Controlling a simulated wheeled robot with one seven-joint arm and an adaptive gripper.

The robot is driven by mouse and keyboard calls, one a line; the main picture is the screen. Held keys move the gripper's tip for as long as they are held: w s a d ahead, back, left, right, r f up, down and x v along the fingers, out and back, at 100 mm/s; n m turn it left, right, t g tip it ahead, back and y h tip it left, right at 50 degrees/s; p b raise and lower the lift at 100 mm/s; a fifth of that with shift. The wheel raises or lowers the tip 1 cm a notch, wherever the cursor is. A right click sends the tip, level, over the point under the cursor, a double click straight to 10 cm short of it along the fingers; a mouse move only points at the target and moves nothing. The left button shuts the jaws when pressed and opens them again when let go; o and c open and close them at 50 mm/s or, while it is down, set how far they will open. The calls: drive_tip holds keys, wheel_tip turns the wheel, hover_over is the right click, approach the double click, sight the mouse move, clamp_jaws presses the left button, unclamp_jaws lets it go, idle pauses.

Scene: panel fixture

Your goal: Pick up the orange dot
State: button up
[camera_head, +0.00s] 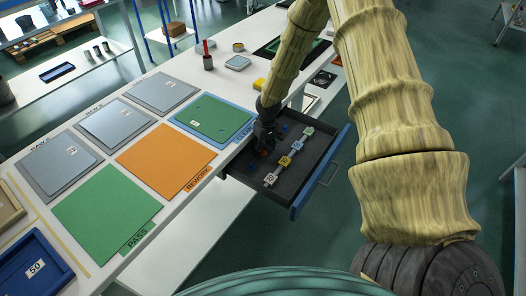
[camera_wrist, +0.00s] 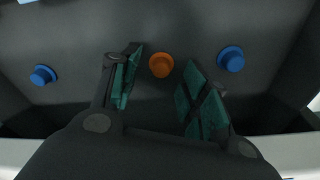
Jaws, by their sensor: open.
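The orange dot (camera_wrist: 161,65) is a small round knob-like piece on the dark floor of the open drawer (camera_head: 240,174). In the wrist view it lies just beyond and between the two green-padded fingers of my gripper (camera_wrist: 158,88), which is open and empty. The fingers do not visibly touch the dot. In the head view my gripper (camera_head: 263,146) reaches down into the drawer's left part, and an orange-red spot shows beside it, mostly hidden. One blue dot (camera_wrist: 43,75) lies left of the orange one and another blue dot (camera_wrist: 231,59) lies right of it.
The drawer also holds a strip with coloured tags (camera_head: 285,161). Its blue front (camera_head: 318,175) stands out from the white table. Drawer walls rise close around my gripper. Green and orange mats (camera_head: 165,160) and grey panels lie on the table to the left.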

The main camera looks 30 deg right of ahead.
drive_tip(key=shift+f, duration=0.75)
drive_tip(key=shift+f, duration=0.1)
drive_tip(key=c, duration=0.8)
